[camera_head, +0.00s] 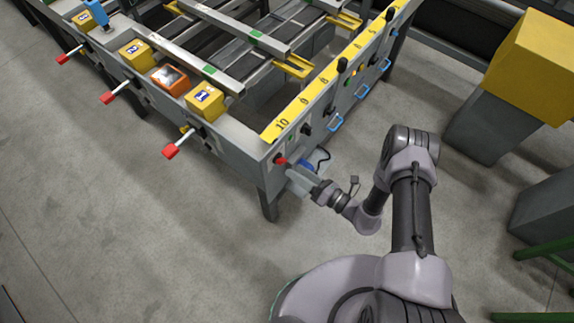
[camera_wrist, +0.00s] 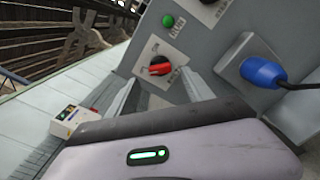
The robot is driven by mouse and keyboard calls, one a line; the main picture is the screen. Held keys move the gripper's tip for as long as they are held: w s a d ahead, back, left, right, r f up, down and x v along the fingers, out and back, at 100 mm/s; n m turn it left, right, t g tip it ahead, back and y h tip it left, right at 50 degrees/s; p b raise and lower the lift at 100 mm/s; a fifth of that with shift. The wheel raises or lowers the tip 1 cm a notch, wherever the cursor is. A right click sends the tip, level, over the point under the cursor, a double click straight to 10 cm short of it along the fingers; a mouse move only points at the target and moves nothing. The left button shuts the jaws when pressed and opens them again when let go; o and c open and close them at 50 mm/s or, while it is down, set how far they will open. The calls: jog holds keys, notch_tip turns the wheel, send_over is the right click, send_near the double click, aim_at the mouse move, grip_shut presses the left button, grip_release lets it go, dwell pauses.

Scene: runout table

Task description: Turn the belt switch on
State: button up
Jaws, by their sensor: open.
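A red rotary switch (camera_wrist: 160,68) sits on a white plate on the grey end panel of the table. Its red handle lies nearly level in the wrist view, slightly tilted. In the head view the red switch (camera_head: 281,161) shows at the panel's near corner. My gripper (camera_wrist: 160,85) is open and faces the panel, one finger on each side of the switch in the picture. I cannot tell whether the fingers touch it. In the head view my gripper (camera_head: 293,175) is just in front of the panel, partly see-through or blurred.
A green lamp (camera_wrist: 168,21) is above the switch. A blue plug (camera_wrist: 262,72) with a black cable juts out at right. Red-tipped levers (camera_head: 171,151) stick out from the table's left side. A yellow-topped block (camera_head: 530,55) stands at right. The floor in front is clear.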

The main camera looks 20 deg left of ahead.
aim_at(284, 163)
jog(key=b+x, duration=0.1)
jog(key=x, duration=0.4)
jog(key=shift+w+a, duration=0.1)
jog(key=shift+a, duration=0.05)
grip_shut()
